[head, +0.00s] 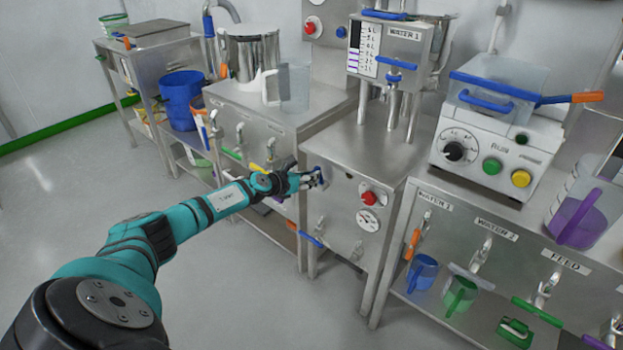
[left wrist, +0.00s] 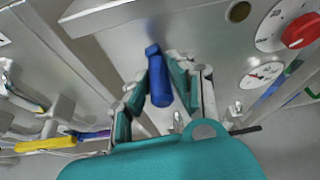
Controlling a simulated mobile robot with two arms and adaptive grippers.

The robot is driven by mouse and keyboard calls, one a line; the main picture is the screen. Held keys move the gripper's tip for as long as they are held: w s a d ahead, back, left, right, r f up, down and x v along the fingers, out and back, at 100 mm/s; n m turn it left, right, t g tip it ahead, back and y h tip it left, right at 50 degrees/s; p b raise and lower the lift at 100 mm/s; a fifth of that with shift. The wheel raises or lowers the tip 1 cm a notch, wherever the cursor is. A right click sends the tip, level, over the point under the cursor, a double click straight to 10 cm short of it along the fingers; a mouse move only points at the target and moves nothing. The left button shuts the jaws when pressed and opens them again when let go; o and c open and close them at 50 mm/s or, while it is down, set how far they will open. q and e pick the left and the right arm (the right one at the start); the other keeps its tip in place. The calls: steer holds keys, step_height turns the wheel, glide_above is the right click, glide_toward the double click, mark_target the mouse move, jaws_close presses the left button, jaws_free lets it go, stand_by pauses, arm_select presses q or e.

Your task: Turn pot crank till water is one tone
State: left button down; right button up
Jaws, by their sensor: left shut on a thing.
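The pot's steel cabinet (head: 345,215) stands at centre, with a red knob (head: 368,198) and a round gauge (head: 367,220) on its front. A blue crank handle (head: 320,177) sticks out from its upper left front; it also shows in the left wrist view (left wrist: 160,88). My left gripper (head: 312,180) is at this handle and shut on it, with a finger on each side in the left wrist view (left wrist: 161,76). The water is not visible, so I cannot tell its tone. My right gripper is not in view.
A tank labelled WATER 1 (head: 390,48) stands above the cabinet. At right are a white machine (head: 495,150) with a blue-handled lid and a clear jug with purple handle (head: 582,220). Blue (head: 422,272) and green (head: 459,296) mugs sit below. The floor at left is clear.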

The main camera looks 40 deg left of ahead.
arm_select(q)
steer(key=shift+d+f, duration=0.15)
steer(key=shift+d, duration=0.05)
steer(key=c, duration=1.2)
jaws_free()
steer(key=shift+o, duration=0.2)
steer(key=shift+a, duration=0.15)
steer(key=shift+s+r, duration=0.25)
steer(key=v, duration=1.1)
steer(key=shift+s, duration=0.2)
